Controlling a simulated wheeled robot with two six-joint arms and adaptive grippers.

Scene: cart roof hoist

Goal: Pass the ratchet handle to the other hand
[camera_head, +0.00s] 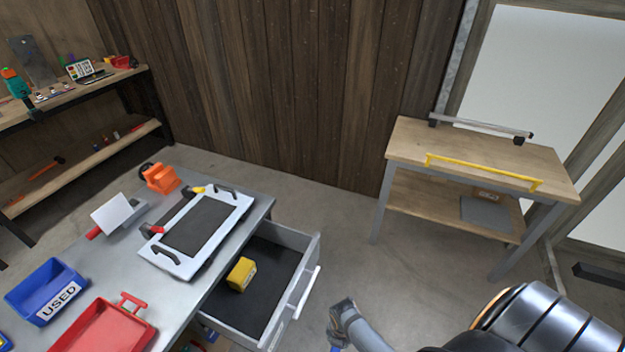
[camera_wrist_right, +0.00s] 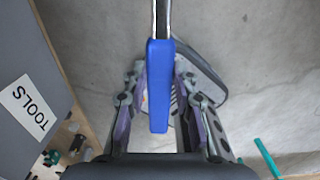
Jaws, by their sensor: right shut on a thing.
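The ratchet handle (camera_wrist_right: 158,88) has a blue grip and a thin metal shaft running up out of the top of the right wrist view. My right gripper (camera_wrist_right: 159,72) is shut on the blue grip, with a finger on each side. In the head view, a small bit of blue (camera_head: 336,348) shows at the bottom edge beside my right arm; most of the handle is out of the picture. My left gripper is not in view.
A grey workbench (camera_head: 226,225) has its drawer (camera_head: 290,262) open, with a yellow box (camera_head: 241,273) inside. A white-framed tray (camera_head: 240,212), a blue USED bin (camera_head: 45,290) and a red tray (camera_head: 105,328) are on top. A wooden table (camera_head: 480,160) stands right; floor between is clear.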

